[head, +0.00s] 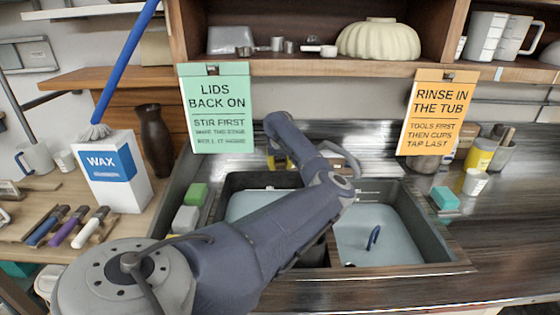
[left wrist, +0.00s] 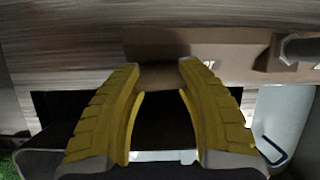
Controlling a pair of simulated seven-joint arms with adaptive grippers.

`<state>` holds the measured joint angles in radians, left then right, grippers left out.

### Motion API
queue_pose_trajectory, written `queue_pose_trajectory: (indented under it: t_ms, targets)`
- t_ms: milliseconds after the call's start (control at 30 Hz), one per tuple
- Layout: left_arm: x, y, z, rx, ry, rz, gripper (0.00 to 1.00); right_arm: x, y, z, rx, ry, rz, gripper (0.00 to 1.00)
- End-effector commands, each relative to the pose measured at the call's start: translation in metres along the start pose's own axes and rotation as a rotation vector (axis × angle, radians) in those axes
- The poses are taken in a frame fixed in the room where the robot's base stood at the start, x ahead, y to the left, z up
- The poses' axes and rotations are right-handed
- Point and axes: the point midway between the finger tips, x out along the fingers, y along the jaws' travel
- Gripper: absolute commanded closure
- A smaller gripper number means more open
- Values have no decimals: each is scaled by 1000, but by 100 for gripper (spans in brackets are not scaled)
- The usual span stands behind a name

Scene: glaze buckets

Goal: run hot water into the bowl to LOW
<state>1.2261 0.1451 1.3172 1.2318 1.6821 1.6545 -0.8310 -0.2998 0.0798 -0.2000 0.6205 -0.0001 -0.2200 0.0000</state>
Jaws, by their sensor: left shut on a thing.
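My left arm reaches across the double sink. My left gripper (head: 287,162) is at the sink's back edge, partly hidden by the arm. In the left wrist view its yellow fingers (left wrist: 158,72) are shut on a brownish tap handle (left wrist: 160,77), with a gap between them. The tap's brown body (left wrist: 195,42) lies behind, and its spout (head: 345,158) is right of the gripper. The right bowl (head: 380,240) has a pale blue inside with a dark blue hook (head: 374,237) in it. Small pale marks on its back wall are unreadable. My arm covers part of the left bowl (head: 255,203).
Green and grey sponges (head: 196,194) lie left of the sink. A white wax box (head: 115,170) stands on the left bench. Two signs hang from the shelf above.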

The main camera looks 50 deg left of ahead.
Motion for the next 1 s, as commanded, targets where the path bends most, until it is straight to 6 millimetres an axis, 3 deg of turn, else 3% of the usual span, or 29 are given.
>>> queue_pose_trajectory:
  t_ms: [133,500,833,867,1000]
  targets:
    - [-5,1,6,-26,-15,-7,91,0,0,0,0,0,0,73]
    - [-8,4,9,-311,-22,-80,91,0,0,0,0,0,0,73]
    - [-8,5,10,-332,-24,-84,92,0,0,0,0,-1,0,73]
    - [-8,5,10,-332,-24,-84,61,0,0,0,0,-1,0,73]
    - [-7,5,9,-333,-20,-83,45,0,0,0,0,-1,0,73]
